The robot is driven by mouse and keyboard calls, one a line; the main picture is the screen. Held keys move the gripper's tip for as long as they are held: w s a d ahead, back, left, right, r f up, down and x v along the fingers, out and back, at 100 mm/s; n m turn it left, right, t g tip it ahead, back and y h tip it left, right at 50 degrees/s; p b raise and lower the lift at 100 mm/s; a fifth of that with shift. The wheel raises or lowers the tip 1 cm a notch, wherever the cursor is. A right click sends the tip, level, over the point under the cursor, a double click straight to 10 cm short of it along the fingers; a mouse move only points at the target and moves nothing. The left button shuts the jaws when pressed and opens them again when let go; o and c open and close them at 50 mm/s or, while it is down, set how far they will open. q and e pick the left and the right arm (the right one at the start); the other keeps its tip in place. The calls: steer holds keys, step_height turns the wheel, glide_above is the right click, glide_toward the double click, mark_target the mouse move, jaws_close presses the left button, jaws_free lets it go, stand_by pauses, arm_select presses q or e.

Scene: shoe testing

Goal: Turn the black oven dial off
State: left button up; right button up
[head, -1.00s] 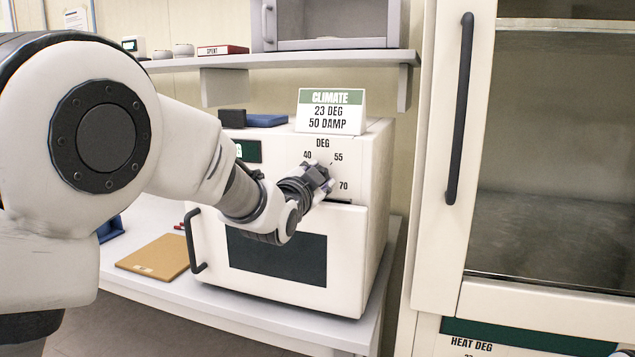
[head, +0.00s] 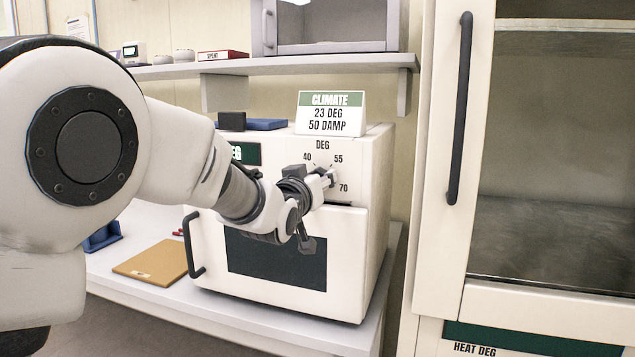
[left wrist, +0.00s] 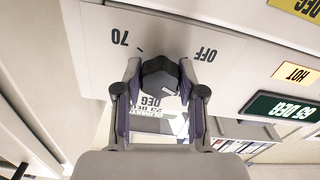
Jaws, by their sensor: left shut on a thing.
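The black oven dial (left wrist: 160,78) is on the oven's white front panel, between my left gripper's fingers in the left wrist view. The labels "70" and "OFF" show upside down on either side of it. My left gripper (left wrist: 160,72) is shut on the dial, one finger on each side. In the head view my left gripper (head: 328,177) is at the panel below "DEG", by the labels 40, 55 and 70, and hides most of the dial. I cannot tell which label the dial points to. My right gripper is not in view.
The white oven (head: 343,255) stands on a bench, with a dark handle (head: 192,245) on its door. A "CLIMATE" sign (head: 331,113) stands on top. A tan clipboard (head: 152,260) lies to the left. A tall cabinet with a dark handle (head: 460,110) stands close on the right.

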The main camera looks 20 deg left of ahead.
arm_select(q)
steer(key=n, duration=0.5)
steer(key=shift+f+n, duration=0.1)
steer(key=shift+n, duration=0.2)
steer(key=n, duration=0.5)
steer(key=shift+b, duration=0.4)
steer(key=o, duration=1.1)
steer(key=shift+o, duration=0.2)
steer(key=s, duration=0.7)
steer(key=shift+s, duration=0.25)
steer(key=shift+a, duration=0.1)
